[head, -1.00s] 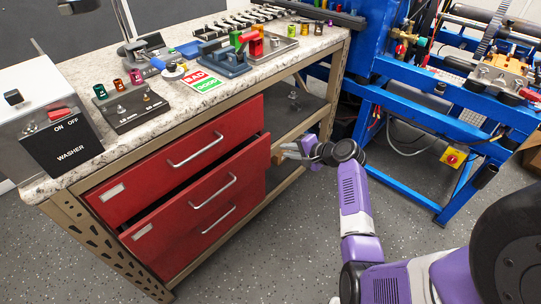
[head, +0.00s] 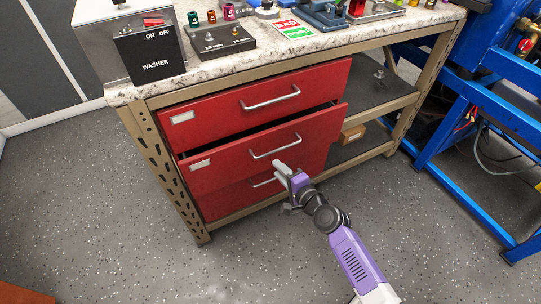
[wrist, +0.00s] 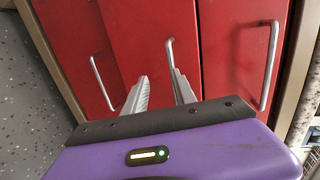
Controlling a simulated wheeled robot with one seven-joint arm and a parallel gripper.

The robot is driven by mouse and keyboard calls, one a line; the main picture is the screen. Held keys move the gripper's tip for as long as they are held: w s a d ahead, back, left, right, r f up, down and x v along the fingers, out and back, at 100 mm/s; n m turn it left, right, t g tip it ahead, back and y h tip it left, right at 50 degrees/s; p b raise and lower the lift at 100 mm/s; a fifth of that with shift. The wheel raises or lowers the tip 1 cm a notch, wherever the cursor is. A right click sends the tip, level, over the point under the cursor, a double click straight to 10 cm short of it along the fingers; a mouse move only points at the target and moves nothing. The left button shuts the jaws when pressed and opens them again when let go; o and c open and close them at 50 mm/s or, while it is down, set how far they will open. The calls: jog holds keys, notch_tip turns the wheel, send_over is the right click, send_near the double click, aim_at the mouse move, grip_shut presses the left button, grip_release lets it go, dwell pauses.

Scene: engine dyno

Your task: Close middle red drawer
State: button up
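The middle red drawer (head: 225,169) is partly pulled out of the bench, with a dark gap along its top edge. Its silver bar handle (head: 275,147) runs across its front. I cannot tell whether a fingertip touches the drawer.
The top red drawer (head: 220,112) and bottom red drawer (head: 225,203) sit above and below. The washer box (head: 150,50) stands on the bench top. An open shelf (head: 375,100) is to the right, then a blue frame (head: 500,110).

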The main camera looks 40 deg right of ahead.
aim_at(273, 151)
jog(key=shift+m+h, duration=0.5)
jog(key=shift+h, duration=0.2)
jog(key=shift+w+d+b, duration=0.35)
jog(key=shift+w+d, duration=0.3)
jog(key=shift+w, duration=0.6)
jog(key=shift+w+d+b, duration=0.4)
jog(key=shift+w+d, duration=0.3)
jog(key=shift+w, duration=0.5)
jog(key=shift+w+d+b, duration=0.35)
jog(key=shift+w+d, duration=0.3)
jog(key=shift+w, duration=0.6)
grip_shut()
